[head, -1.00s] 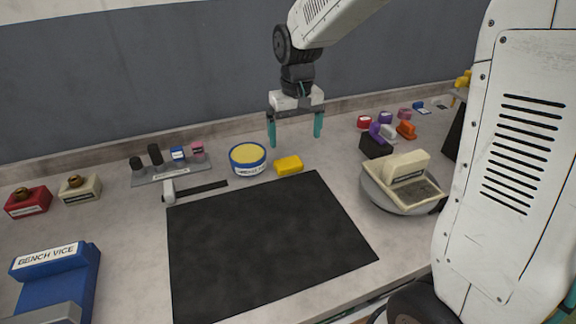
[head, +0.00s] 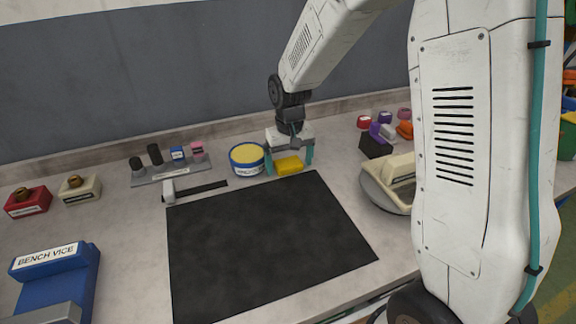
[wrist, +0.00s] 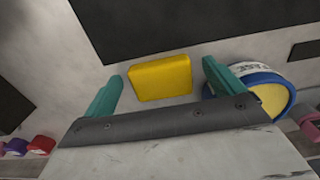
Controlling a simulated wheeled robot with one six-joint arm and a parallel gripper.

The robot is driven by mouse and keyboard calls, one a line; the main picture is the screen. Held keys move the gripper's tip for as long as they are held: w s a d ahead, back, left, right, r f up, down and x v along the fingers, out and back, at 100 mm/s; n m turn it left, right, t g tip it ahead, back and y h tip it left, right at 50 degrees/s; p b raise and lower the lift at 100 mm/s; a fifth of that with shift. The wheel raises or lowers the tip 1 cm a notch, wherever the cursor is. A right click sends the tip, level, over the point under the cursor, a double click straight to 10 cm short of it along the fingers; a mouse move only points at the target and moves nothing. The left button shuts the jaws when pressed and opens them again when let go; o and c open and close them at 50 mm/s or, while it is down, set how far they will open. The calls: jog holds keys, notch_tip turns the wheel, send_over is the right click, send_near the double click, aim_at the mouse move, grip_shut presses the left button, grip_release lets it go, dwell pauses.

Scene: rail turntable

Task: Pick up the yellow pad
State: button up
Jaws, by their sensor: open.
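The yellow pad (head: 289,165) lies on the bench just behind the black mat's far edge. My gripper (head: 289,168) is lowered over it, with one teal finger on each side. In the wrist view the yellow pad (wrist: 160,78) sits between and slightly beyond the open fingertips of my gripper (wrist: 162,80). Gaps show on both sides of the pad, so the fingers look apart from it. The pad's top edge in the head view is partly hidden by the gripper body.
A blue tub with a yellow top (head: 247,160) stands close beside the left finger; it also shows in the wrist view (wrist: 262,92). The black mat (head: 265,245) lies flat in front. A cream piece on a round turntable (head: 385,185) is to the right.

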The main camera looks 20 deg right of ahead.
aim_at(289, 164)
jog(key=c, duration=1.1)
jog(key=shift+o, duration=0.2)
jog(key=shift+r, duration=0.15)
jog(key=shift+r, duration=0.6)
notch_tip(289, 164, up, 2)
jog(key=shift+r, duration=0.25)
jog(key=s, duration=1)
jog(key=s+a+r, duration=0.1)
jog(key=s, duration=0.5)
